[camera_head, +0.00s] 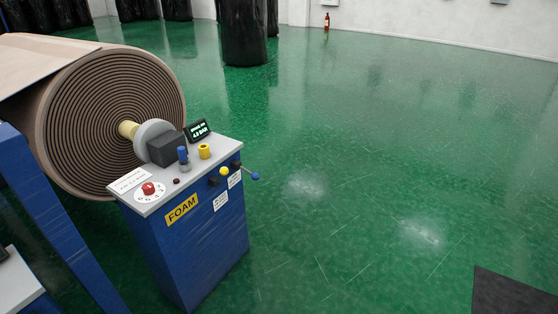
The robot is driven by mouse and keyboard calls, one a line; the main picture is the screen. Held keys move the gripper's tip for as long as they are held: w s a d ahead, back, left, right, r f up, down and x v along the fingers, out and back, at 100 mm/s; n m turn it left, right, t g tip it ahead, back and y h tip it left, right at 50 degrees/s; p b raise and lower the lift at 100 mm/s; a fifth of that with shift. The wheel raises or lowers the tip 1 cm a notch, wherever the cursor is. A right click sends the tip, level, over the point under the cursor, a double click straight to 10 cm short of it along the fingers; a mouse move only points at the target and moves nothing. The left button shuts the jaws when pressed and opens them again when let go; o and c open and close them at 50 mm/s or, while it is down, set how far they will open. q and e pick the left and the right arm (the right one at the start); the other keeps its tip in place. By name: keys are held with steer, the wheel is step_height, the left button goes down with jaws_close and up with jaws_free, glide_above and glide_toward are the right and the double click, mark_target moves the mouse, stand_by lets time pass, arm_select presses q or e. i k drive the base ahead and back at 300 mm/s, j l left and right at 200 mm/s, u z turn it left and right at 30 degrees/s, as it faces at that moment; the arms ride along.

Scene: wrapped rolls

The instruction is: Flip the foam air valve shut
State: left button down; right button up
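A blue cabinet (205,250) with a grey top and a yellow FOAM label (181,210) stands left of centre. On its upper right edge is a valve lever with a blue ball end (255,176), pointing right and slightly down from a dark body. A yellow knob (224,171) sits left of it on the front, above small white labels too small to read. I cannot tell from the labels which of these is the air valve. Neither of my grippers is in view.
The cabinet top holds a red button (148,188), a blue-capped part (183,155), a yellow part (204,151) and a display (198,130). A large wound roll (110,120) stands behind. Black wrapped rolls stand at the back.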

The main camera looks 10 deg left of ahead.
mark_target(255, 176)
steer(key=i+j+z, duration=0.3)
steer(key=i, duration=0.2)
steer(key=i+j+z, duration=0.35)
steer(key=i+j, duration=0.1)
steer(key=j, duration=0.1)
